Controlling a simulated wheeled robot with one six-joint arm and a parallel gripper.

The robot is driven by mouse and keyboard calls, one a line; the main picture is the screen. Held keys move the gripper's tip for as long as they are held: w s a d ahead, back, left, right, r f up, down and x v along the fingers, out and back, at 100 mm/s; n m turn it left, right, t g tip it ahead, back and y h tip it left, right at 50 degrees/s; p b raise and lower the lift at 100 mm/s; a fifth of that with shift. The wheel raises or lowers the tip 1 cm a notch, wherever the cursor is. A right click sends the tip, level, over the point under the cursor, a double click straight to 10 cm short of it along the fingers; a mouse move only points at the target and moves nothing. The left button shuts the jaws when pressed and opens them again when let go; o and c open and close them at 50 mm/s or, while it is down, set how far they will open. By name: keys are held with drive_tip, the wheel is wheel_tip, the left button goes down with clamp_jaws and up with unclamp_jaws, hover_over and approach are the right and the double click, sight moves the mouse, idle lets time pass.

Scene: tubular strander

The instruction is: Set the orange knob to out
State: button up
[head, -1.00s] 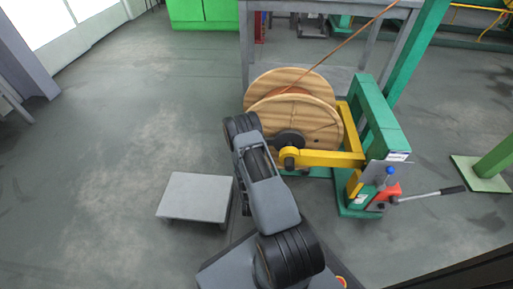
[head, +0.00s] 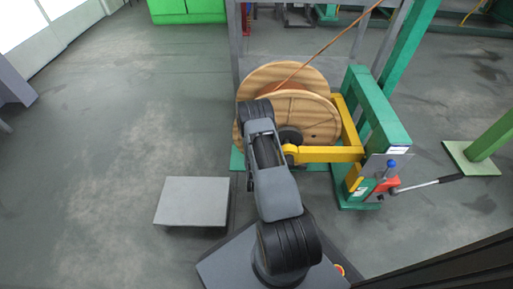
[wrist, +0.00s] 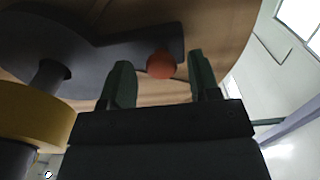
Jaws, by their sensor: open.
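The orange knob (wrist: 161,65) is a small round ball in the wrist view. It is near the end of a dark grey arm-like plate (wrist: 120,52) in front of the pale wooden reel (wrist: 225,25). My gripper (wrist: 161,75) is open, and its two dark green fingers stand left and right of the knob in the picture. I cannot tell how deep the knob lies between them, and no contact shows. In the head view the wooden reel (head: 308,120) stands in front of my arm; the knob and fingers are hidden there.
A yellow arm (head: 325,154) runs from the reel's hub to a green stand (head: 380,110). A red lever clamp (head: 388,185) with a long handle is on its right. A low grey platform (head: 190,200) lies left of my arm. The floor further left is clear.

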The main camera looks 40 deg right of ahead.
drive_tip(key=shift+a, duration=0.1)
clamp_jaws()
idle(0.3)
drive_tip(key=v, duration=0.2)
drive_tip(key=shift+s+a, duration=0.2)
drive_tip(key=shift+a, duration=0.1)
drive_tip(key=shift+c, duration=1.1)
unclamp_jaws()
drive_tip(key=shift+o, duration=1.1)
drive_tip(key=shift+d, duration=0.15)
